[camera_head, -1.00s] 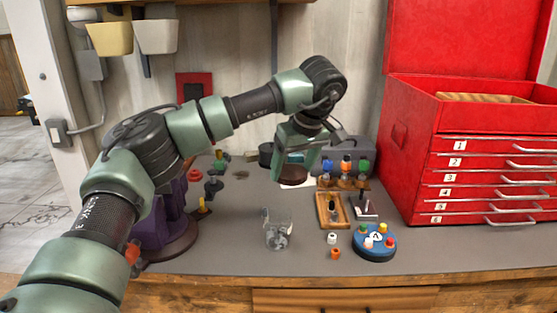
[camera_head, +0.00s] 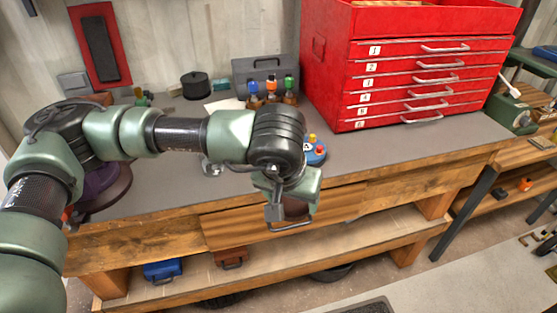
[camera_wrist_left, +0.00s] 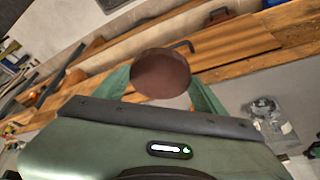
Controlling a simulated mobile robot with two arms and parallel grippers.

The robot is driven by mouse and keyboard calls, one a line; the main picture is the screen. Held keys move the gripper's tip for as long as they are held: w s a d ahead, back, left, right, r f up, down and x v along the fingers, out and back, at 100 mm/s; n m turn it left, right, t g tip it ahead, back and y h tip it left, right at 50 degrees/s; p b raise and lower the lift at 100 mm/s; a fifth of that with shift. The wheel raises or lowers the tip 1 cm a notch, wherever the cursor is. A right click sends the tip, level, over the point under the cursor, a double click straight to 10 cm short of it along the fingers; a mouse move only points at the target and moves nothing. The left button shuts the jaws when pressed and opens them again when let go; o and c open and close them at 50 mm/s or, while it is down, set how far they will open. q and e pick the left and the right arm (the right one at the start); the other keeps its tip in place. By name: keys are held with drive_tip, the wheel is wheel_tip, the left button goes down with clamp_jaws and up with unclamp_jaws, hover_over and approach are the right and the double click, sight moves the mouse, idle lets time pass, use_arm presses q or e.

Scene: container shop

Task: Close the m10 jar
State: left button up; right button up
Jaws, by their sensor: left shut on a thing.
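My left gripper (camera_head: 294,203) is shut on a dark brown round lid (camera_wrist_left: 161,74), held flat between its two green fingers. In the head view the gripper hangs in front of the bench's front edge, over the wooden drawer. A clear container (camera_wrist_left: 262,107) shows in the wrist view at the right, on the grey worktop, apart from the lid. In the head view it is mostly hidden behind my left arm, with a bit showing (camera_head: 211,167). I cannot read a label on it, so I cannot tell whether it is the m10 jar. My right gripper is not in view.
The red tool chest (camera_head: 328,75) stands at the back right of the bench. A round blue holder (camera_head: 316,152) with coloured pegs sits just behind my wrist. Bottles with blue, orange and green tops (camera_head: 271,90) stand farther back. The worktop (camera_head: 385,145) is clear at the right.

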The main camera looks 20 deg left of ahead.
use_arm(q)
drive_tip(key=s+a+f, duration=0.2)
drive_tip(key=s+a, duration=0.1)
drive_tip(key=a, duration=0.6)
drive_tip(key=shift+n, duration=0.4)
